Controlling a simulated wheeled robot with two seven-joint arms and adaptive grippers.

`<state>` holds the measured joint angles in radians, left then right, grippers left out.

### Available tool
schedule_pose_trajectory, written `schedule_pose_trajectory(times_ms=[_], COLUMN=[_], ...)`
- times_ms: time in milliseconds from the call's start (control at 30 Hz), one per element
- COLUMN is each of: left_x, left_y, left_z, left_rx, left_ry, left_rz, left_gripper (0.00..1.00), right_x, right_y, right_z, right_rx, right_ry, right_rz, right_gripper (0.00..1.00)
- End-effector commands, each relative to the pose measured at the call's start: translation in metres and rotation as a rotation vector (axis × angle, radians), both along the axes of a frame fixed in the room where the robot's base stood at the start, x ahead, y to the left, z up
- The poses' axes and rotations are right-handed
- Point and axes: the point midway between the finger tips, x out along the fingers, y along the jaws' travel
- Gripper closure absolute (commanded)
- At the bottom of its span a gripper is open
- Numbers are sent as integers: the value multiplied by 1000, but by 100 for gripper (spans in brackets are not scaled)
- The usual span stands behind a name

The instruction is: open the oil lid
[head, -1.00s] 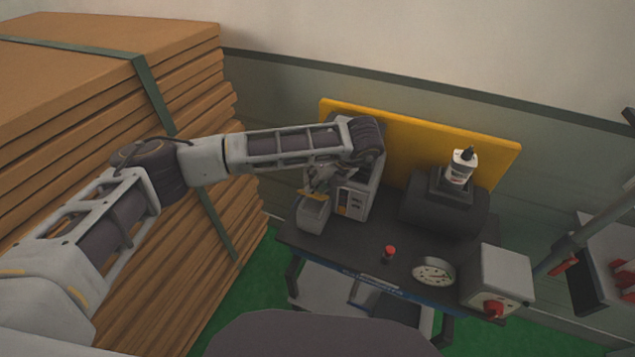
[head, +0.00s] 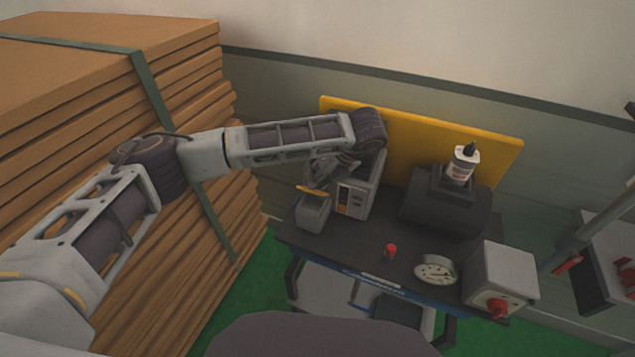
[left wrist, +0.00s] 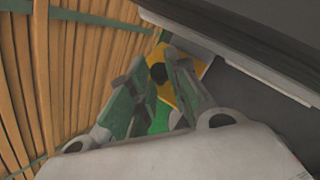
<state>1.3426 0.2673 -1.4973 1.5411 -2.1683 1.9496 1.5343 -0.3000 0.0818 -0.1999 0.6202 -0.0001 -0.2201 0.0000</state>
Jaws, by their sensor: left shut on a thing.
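The yellow oil lid (head: 311,190) sits over a small grey oil box (head: 312,212) at the left end of the dark bench. My left gripper (head: 320,180) reaches it from above and is shut on the lid. The lid looks tilted above the box rim, but the arm and gripper partly cover the joint between them. In the left wrist view, the yellow lid (left wrist: 190,88) shows at the fingers of my left gripper (left wrist: 160,68), with a dark round spot on it. My right gripper is not in view.
A grey unit (head: 360,190) stands close right of the box. The bench (head: 345,240) carries a red button (head: 391,250), a dial (head: 436,270), a switch box (head: 503,275) and a white bottle (head: 462,165). Stacked brown boards (head: 195,240) stand at the left.

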Motion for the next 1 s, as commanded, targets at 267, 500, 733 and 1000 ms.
schedule_pose_trajectory(times_ms=[267, 500, 733, 1000], left_x=[5, 5, 3, 2], left_y=[0, 1, 1, 0], left_z=[1, 1, 0, 1], left_rx=[-5, -4, -3, -2], left_ry=[-13, -11, -7, -4], left_rz=[5, 5, 4, 3], left_gripper=[100, 67, 58, 58], right_x=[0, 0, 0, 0], right_y=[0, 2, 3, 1], right_z=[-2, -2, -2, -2], right_rx=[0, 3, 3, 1], right_ry=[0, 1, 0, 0], right_rz=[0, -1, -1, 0], right_gripper=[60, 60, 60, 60])
